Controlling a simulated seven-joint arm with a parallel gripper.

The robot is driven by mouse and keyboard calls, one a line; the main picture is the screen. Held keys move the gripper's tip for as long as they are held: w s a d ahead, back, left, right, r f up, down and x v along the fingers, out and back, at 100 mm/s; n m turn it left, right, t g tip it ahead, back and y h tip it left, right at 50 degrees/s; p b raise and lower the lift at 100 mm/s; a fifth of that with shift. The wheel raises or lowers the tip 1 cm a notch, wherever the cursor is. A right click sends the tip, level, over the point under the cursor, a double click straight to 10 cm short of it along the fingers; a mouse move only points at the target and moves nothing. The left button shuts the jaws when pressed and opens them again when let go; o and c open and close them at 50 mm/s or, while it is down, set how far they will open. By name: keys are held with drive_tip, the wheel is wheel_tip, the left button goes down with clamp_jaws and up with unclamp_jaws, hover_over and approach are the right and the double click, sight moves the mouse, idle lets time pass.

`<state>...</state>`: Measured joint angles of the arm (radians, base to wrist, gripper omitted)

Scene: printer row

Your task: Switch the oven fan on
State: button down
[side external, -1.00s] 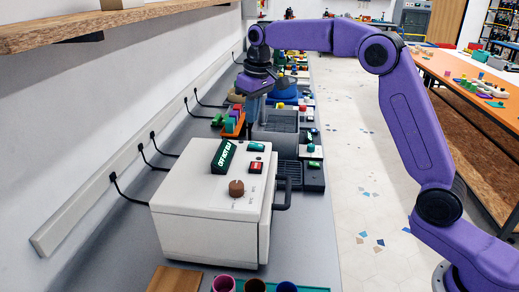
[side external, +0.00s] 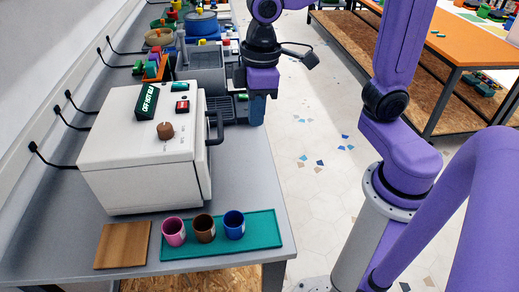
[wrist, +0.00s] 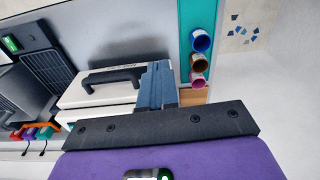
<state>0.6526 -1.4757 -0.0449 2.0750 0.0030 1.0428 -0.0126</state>
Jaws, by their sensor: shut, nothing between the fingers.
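The oven, a white box (side external: 135,160), stands on the grey counter in the side external view. Its top carries a brown knob (side external: 165,130), a red switch (side external: 182,106), a green switch (side external: 180,87) and a dark panel with pale lettering (side external: 147,101). Which control is the fan's I cannot tell. A black handle (side external: 214,128) is on its right face; the handle also shows in the wrist view (wrist: 113,77). My gripper (side external: 257,121) is shut and empty, pointing down to the right of the oven, apart from it. Its blue fingers show in the wrist view (wrist: 157,70).
A teal tray (side external: 262,228) with a pink cup (side external: 174,231), a brown cup (side external: 204,228) and a blue cup (side external: 234,224) lies in front of the oven, beside a wooden board (side external: 122,245). A grey machine (side external: 205,66) and other items stand behind.

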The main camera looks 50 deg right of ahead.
drive_tip(key=s+d+f+n, duration=0.1)
drive_tip(key=s+d+f, duration=0.1)
drive_tip(key=s, duration=0.4)
drive_tip(key=s+d+f+n, duration=0.2)
drive_tip(key=s+d, duration=0.3)
drive_tip(key=s, duration=0.2)
drive_tip(key=shift+s+f, duration=0.15)
drive_tip(key=shift+f, duration=0.25)
drive_tip(key=w+a+r+m, duration=0.3)
drive_tip(key=w+m, duration=0.1)
drive_tip(key=w, duration=0.3)
drive_tip(key=w+a+r+m, duration=0.3)
drive_tip(key=w+r, duration=0.1)
drive_tip(key=w, duration=0.3)
drive_tip(key=w+a+r+m, duration=0.3)
drive_tip(key=w+m, duration=0.1)
drive_tip(key=w, duration=0.4)
drive_tip(key=w+d+r+m, duration=0.3)
drive_tip(key=w+m, duration=0.2)
drive_tip(key=w, duration=0.4)
drive_tip(key=w+d+r+m, duration=0.3)
drive_tip(key=w+m, duration=0.2)
drive_tip(key=w, duration=0.5)
drive_tip(key=shift+d+r+m+t+y, duration=0.3)
drive_tip(key=shift+d+t+y, duration=0.05)
drive_tip(key=shift+t+y, duration=0.05)
drive_tip(key=shift+f, duration=0.1)
